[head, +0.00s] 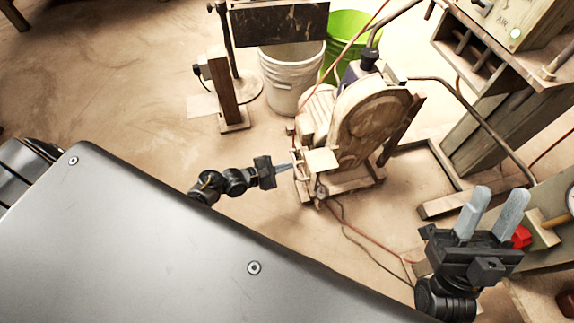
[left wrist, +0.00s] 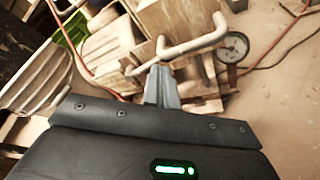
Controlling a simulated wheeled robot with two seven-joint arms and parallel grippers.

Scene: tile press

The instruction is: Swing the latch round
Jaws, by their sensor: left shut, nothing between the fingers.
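The wooden machine (head: 365,125) stands on the floor ahead of my body. In the left wrist view a pale bent bar (left wrist: 196,42), which looks like the latch, sticks out from its wooden front. My left gripper (head: 288,166) points at the machine's near left side. In the left wrist view its fingers (left wrist: 162,78) are shut and empty, with their tips close to the bar's bent end; I cannot tell whether they touch. The bar is too small to make out in the head view. My right gripper (head: 497,196) is open and empty at the lower right, away from the machine.
A round gauge (left wrist: 233,46) sits right of the bar. A white bucket (head: 290,78) and a green bucket (head: 350,30) stand behind the machine. A wooden post (head: 228,95) stands left. Hoses lie around the machine. A bench with a red part (head: 521,237) is near my right gripper.

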